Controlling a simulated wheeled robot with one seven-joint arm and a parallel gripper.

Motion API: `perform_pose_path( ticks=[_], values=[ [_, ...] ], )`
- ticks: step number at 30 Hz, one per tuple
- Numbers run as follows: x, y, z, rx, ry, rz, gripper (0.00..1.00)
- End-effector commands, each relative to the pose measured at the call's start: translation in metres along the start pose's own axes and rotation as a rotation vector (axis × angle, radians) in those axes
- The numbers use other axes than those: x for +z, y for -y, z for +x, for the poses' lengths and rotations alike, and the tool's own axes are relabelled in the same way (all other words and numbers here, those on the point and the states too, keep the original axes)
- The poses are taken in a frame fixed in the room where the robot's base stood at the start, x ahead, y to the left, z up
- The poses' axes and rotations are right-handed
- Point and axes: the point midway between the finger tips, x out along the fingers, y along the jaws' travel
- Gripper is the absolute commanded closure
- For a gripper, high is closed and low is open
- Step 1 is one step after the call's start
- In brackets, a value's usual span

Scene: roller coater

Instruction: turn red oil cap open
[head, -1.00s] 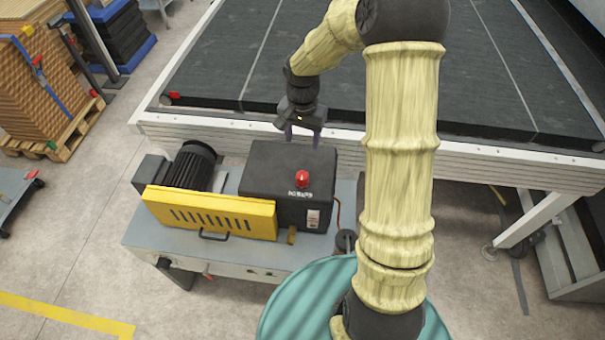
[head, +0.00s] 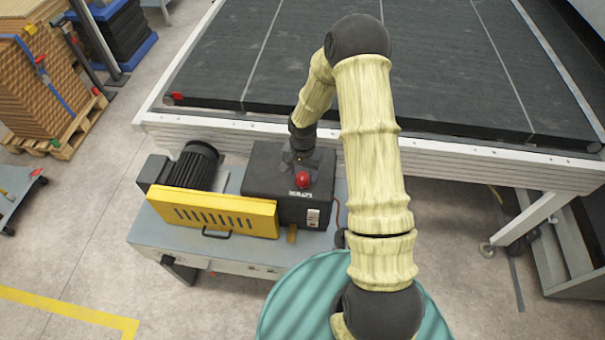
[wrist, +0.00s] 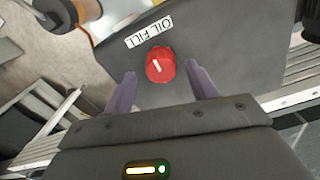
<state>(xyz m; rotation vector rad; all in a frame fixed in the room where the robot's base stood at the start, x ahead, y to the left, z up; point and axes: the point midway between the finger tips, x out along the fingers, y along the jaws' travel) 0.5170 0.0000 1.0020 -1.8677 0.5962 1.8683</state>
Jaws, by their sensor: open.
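The red oil cap (head: 302,179) sits on top of a black housing (head: 262,180), just above a white label. In the wrist view the red cap (wrist: 160,65) has a white line on its face and lies beside an "OIL FILL" label (wrist: 149,33). My gripper (wrist: 160,85) is open, with its two purple fingers spread and the cap showing between and beyond their tips. In the head view my gripper (head: 302,165) is right behind the cap, low over the housing. I cannot tell whether the fingers touch the cap.
A yellow guard (head: 210,213) and a black motor (head: 196,165) stand left of the housing on a grey machine base (head: 160,236). A large table with a black top (head: 420,85) and a white edge rail lies behind. A teal drum (head: 290,310) stands in front.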

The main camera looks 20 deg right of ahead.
Motion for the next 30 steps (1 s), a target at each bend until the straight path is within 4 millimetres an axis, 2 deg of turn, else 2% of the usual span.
perform_pose_path(
  ticks=[7,17,20,24,30],
  values=[
    [0.0,0.0,0.025,0.0,0.0,0.001,0.43],
    [0.0,0.001,0.029,0.0,-0.001,-0.002,0.43],
    [0.0,0.001,0.029,0.0,-0.001,-0.001,0.58],
    [0.0,0.001,0.029,0.0,-0.001,-0.001,0.86],
    [0.0,0.0,0.029,0.001,-0.001,-0.004,0.87]
  ],
)
